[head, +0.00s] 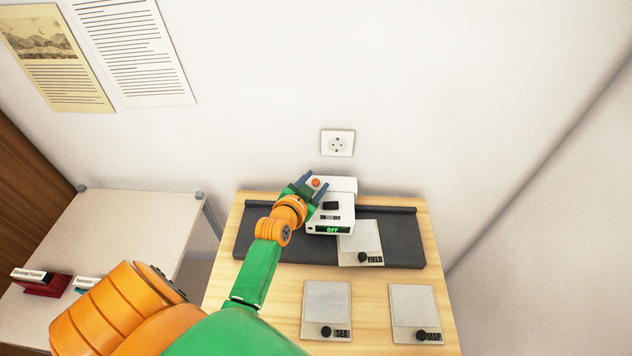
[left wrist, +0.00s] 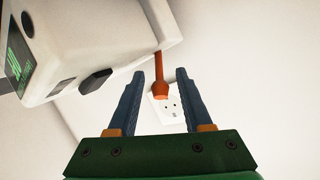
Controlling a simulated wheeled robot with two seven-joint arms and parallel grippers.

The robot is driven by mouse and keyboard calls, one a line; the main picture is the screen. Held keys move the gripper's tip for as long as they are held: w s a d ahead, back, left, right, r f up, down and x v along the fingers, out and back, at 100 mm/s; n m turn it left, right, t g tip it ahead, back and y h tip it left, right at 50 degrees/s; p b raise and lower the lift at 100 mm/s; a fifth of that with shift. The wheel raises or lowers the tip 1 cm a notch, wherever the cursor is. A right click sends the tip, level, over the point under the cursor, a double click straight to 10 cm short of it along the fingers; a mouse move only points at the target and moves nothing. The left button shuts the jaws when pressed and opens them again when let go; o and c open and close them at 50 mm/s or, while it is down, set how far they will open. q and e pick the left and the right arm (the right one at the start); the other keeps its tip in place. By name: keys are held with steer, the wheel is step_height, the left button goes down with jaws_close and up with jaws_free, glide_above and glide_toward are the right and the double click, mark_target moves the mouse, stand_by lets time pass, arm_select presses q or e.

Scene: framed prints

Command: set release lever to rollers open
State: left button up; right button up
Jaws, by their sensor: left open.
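The white machine (head: 340,212) stands on a dark mat on the wooden table, with a green "OFF" display (head: 332,230) on its front. Its release lever, orange-red with a round knob (head: 316,182), is at the machine's left rear; it also shows in the left wrist view (left wrist: 160,88). My left gripper (head: 317,186) is open at the machine's left side, its two blue fingers around the knob in the head view. In the left wrist view the lever appears between the fingers (left wrist: 160,76), with a gap on each side. I see no contact. My right gripper is out of view.
A card marked FIELD (head: 359,240) lies at the machine's front right, partly on the dark mat (head: 405,240). Cards marked SEA (head: 326,302) and MAP (head: 413,305) lie nearer. A wall socket (head: 337,143) is behind. A pale side table (head: 130,235) stands left.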

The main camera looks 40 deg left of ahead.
arm_select(q)
steer(key=shift+w+a+f, duration=0.15)
steer(key=shift+w+f, duration=0.1)
steer(key=shift+w, duration=0.2)
steer(key=shift+s+r, duration=0.1)
steer(key=shift+s, duration=0.05)
steer(key=shift+c, duration=0.4)
jaws_close()
steer(key=b, duration=0.1)
steer(key=f+t+b, duration=0.1)
steer(key=shift+s+d+y+b, duration=0.2)
steer(key=shift+y+b, duration=0.1)
steer(key=shift+r, duration=0.35)
steer(key=shift+o, duration=0.4)
jaws_free()
steer(key=shift+w, duration=0.1)
